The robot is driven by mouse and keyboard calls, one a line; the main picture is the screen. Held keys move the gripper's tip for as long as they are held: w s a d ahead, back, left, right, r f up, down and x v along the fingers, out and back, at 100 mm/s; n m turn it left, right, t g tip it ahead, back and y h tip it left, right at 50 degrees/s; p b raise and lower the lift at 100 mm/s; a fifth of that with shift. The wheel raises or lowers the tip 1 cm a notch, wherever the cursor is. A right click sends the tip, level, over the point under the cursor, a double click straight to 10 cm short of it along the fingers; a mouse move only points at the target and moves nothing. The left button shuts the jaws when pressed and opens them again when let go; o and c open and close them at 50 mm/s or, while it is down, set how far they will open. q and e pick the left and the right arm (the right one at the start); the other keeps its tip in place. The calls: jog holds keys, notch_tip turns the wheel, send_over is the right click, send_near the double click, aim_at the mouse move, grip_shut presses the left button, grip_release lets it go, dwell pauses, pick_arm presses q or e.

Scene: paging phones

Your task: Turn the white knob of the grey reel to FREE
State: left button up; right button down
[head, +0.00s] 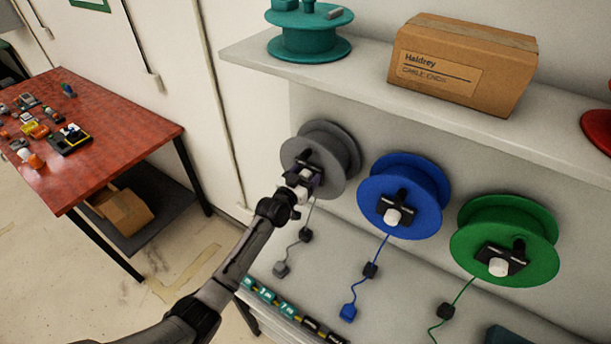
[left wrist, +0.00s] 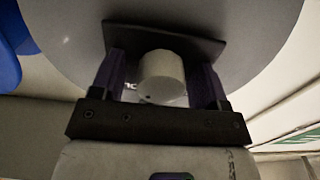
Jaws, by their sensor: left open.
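The grey reel (head: 341,150) hangs at the left of a row of reels in the head view, with my left gripper (head: 305,178) in front of its hub. In the left wrist view the grey reel (left wrist: 240,30) fills the background, with a black plate (left wrist: 165,36) on its face. The white knob (left wrist: 162,72) stands out from the plate, with a small dark dot near its lower edge. My left gripper (left wrist: 162,82) is open, one finger on each side of the knob, with small gaps. Lettering beside the knob is mostly hidden. My right gripper is not in view.
A blue reel (head: 410,178) and a green reel (head: 532,225) hang to the right, each with a white knob. Cords hang below the reels. A shelf (head: 375,95) above holds a teal reel (head: 309,42) and a cardboard box (head: 464,65). A red table (head: 110,135) stands left.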

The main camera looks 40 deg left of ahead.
pick_arm(q)
jog(key=shift+c, duration=0.2)
jog(key=c, duration=0.9)
